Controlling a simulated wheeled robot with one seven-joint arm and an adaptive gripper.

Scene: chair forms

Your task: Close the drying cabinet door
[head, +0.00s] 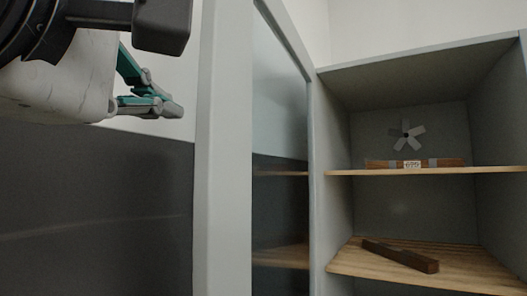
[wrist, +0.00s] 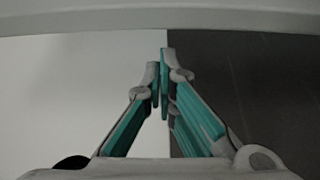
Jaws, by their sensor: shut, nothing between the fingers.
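The drying cabinet (head: 339,190) is grey and stands at the right of the head view, its front open. Its door (head: 225,150) has a light grey frame around a glassy panel and stands swung out on the cabinet's left side. My gripper (head: 172,108) is on the left of the door in the head view, with its teal and grey fingers shut and empty. The wrist view shows the fingertips (wrist: 164,58) together, just below a pale grey bar across the top. I cannot tell whether they touch the door.
Inside the cabinet, the upper wooden shelf (head: 490,170) holds a brown bundle with a label (head: 385,163). The lower slatted shelf (head: 465,265) holds a dark brown bar (head: 400,255). A small fan (head: 406,133) is on the back wall. The wall behind my gripper is white above and dark below.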

